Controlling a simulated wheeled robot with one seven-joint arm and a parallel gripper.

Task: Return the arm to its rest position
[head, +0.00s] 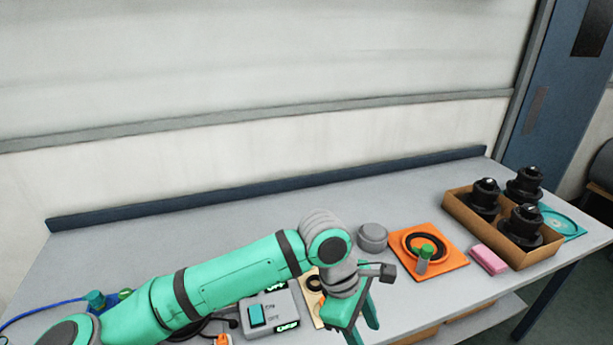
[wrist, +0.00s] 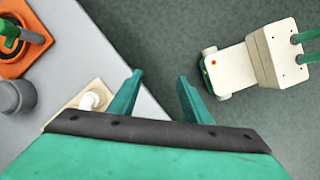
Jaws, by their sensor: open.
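My arm (head: 235,272) reaches from the lower left across the front of the grey table (head: 150,245), bent at a grey joint. My gripper (head: 362,326) hangs pointing down at the table's front edge. In the wrist view my gripper (wrist: 160,77) shows two teal fingers spread apart with nothing between them. The fingers are near the table edge, with dark floor visible between and beyond them. In the head view the finger ends run close to the bottom of the picture.
Near the arm are a grey switch box (head: 271,312) and a grey round piece (head: 372,237). Further right are an orange tray (head: 402,253) with a green-topped item, a pink block (head: 488,259) and a cardboard box (head: 519,256) of black parts. The back of the table is clear.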

